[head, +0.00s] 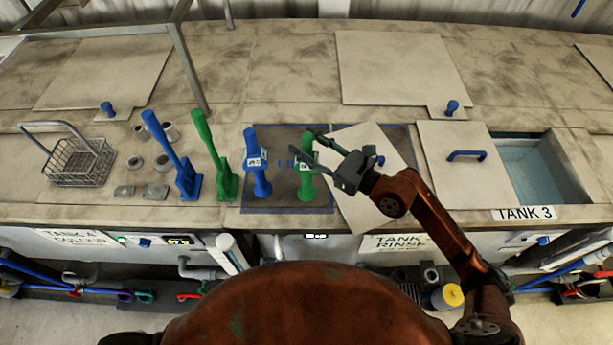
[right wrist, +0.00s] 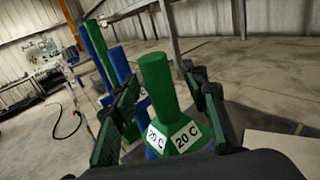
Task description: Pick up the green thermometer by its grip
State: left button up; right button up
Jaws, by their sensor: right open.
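The green thermometer (head: 307,182) stands upright on the outlined dark mat on the counter. In the right wrist view the green thermometer (right wrist: 157,88) shows its round grip above a flared collar with "20 C" labels. My right gripper (head: 303,142) is open, with its fingers on either side of the thermometer's upper part. In the right wrist view one finger stands left of the grip and one right, with gaps visible. The thermometer's lower part is hidden in that view. My left gripper is not in view.
A blue thermometer (head: 260,178) stands just left on the same mat (head: 285,208). Further left are a green lever (head: 222,165), a blue lever (head: 180,165) and a wire basket (head: 80,165). A pale plate (head: 365,205) lies right, under my arm; an open tank (head: 530,170) is beyond.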

grip_shut()
dwell(0.4)
dwell(0.5)
